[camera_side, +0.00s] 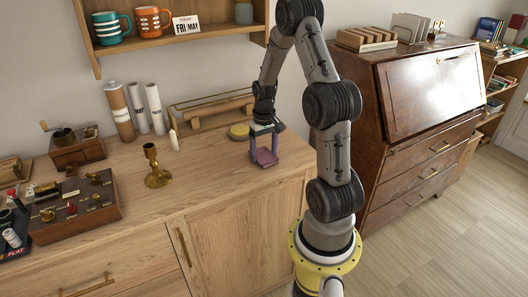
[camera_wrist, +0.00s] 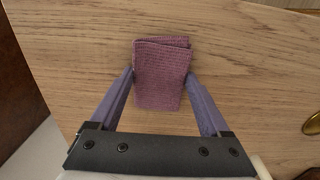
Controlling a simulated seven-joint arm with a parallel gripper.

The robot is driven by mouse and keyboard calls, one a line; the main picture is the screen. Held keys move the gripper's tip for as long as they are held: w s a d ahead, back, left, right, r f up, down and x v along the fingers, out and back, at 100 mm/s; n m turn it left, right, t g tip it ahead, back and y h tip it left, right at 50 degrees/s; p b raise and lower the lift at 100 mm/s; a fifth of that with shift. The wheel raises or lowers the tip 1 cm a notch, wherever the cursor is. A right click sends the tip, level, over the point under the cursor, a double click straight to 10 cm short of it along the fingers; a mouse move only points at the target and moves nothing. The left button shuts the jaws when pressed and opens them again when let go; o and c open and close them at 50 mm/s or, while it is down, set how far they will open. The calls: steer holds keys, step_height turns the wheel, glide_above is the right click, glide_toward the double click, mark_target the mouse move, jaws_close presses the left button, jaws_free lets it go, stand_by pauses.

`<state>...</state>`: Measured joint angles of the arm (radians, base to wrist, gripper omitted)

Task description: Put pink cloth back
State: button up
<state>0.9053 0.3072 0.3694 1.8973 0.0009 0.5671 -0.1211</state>
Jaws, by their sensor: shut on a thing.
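The pink cloth (camera_wrist: 163,75) is a folded, dusky pink rectangle in the wrist view, over the wooden cabinet top. My gripper (camera_wrist: 161,78) has its two purple fingers at the left and right sides of the cloth, shut on it. In the side view the cloth (camera_side: 265,157) is between the fingers of my gripper (camera_side: 264,153), near the right end of the cabinet top. Whether the cloth's underside touches the wood is hard to tell.
A brass candlestick (camera_side: 156,167) stands left of my gripper. Behind are a yellow round item (camera_side: 239,131), a wooden rack (camera_side: 212,108) and a white candle (camera_side: 173,138). A wooden box with knobs (camera_side: 75,205) is far left. The cabinet's front middle is clear.

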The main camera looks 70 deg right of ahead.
mark_target(264, 153)
steer(key=o, duration=1.2)
steer(key=shift+c, duration=0.2)
step_height(264, 153, up, 12)
steer(key=w+a+r+n+t, duration=0.1)
steer(key=w+a+r+n, duration=0.1)
steer(key=a+r, duration=0.45)
steer(key=s+a+r+n+t, duration=0.1)
steer(key=s+a+n+t, duration=0.1)
steer(key=a, duration=0.9)
steer(key=s+a+r+n+t, duration=0.2)
steer(key=s+a+n, duration=0.3)
steer(key=a, duration=0.7)
steer(key=shift+s+r+t, duration=0.2)
steer(key=shift+s+t, duration=0.1)
steer(key=shift+s, duration=0.55)
